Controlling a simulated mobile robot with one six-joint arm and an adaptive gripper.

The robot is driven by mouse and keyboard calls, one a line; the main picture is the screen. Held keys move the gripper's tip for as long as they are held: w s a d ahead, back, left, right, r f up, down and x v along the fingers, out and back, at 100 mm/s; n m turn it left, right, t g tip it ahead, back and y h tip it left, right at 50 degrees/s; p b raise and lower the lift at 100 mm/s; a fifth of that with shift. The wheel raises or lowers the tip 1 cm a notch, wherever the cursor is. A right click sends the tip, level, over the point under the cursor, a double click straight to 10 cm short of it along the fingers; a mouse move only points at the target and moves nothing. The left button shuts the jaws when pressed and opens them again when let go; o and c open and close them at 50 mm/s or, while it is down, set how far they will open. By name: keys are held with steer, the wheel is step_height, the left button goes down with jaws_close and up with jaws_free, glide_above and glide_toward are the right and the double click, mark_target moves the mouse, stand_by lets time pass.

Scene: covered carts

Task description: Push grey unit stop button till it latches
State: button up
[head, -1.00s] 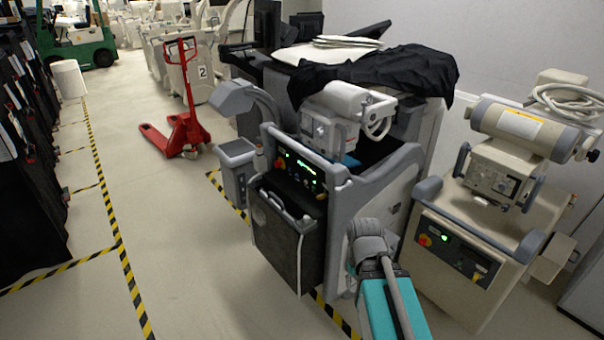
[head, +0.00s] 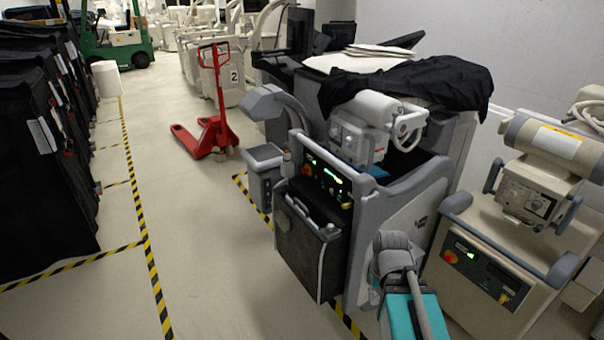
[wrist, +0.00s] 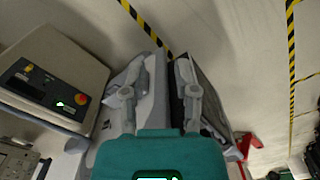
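The grey unit (head: 385,235) stands right of centre in the head view, with a dark control panel on its upper front. Its red stop button (head: 307,170) shows at the panel's left end, beside green lit displays. Whether it is pressed cannot be told. The grey unit's stop button is not clear in the wrist view.
A beige unit (head: 490,290) stands at right with its own red button (head: 450,257), also in the wrist view (wrist: 82,99). A red pallet jack (head: 215,130) stands behind left. Black covered carts (head: 45,180) line the left.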

jaws_close()
stand_by(1.1)
